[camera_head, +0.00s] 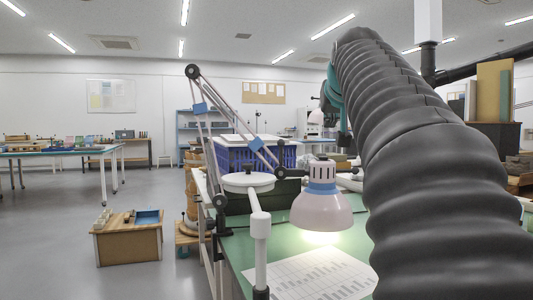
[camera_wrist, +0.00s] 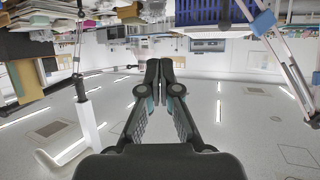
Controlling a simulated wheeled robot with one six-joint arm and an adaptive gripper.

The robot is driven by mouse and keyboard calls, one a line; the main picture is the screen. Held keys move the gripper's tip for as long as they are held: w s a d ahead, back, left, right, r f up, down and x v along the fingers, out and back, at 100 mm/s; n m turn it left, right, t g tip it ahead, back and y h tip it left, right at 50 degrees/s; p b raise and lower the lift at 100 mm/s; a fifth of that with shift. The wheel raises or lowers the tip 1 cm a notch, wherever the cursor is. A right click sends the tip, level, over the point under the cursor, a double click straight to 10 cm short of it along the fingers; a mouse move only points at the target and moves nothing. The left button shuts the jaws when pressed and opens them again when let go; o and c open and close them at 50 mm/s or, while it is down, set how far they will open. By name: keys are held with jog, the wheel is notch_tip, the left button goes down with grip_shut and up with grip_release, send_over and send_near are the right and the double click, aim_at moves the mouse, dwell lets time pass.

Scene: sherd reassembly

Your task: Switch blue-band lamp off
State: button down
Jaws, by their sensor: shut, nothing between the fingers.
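The blue-band lamp (camera_head: 320,205) has a pale pinkish shade with a blue band around its neck. It is lit, with a bright pool of light on the green tabletop below it. Its jointed arm (camera_head: 229,107) carries blue sleeves and rises to a black elbow joint at the upper left. A sleeved arm also shows at the right of the wrist view (camera_wrist: 264,22); the blue-banded shade is not clear there. My gripper (camera_wrist: 158,66) is shut and empty, its fingertips together. In the head view my dark arm sleeve fills the right side; I cannot make out the fingertips there.
A white disc-topped fixture (camera_head: 248,182) and white post (camera_head: 260,225) stand left of the lamp. A printed sheet (camera_head: 312,276) lies on the green table (camera_head: 238,248). A blue crate (camera_head: 240,158) is behind. Open floor (camera_head: 150,185) lies to the left.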

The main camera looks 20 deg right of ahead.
dwell(0.3)
send_over(322, 161)
jog(key=f, duration=0.4)
jog(key=shift+s+a+f, duration=0.1)
jog(key=shift+s, duration=0.3)
jog(key=shift+w+d+f+b, duration=0.15)
jog(key=shift+w+f+b, duration=0.25)
jog(key=shift+f, duration=0.5)
jog(key=shift+w+d+f+b, duration=0.15)
jog(key=shift+f+b, duration=0.45)
jog(key=shift+f, duration=0.3)
jog(key=shift+r, duration=0.1)
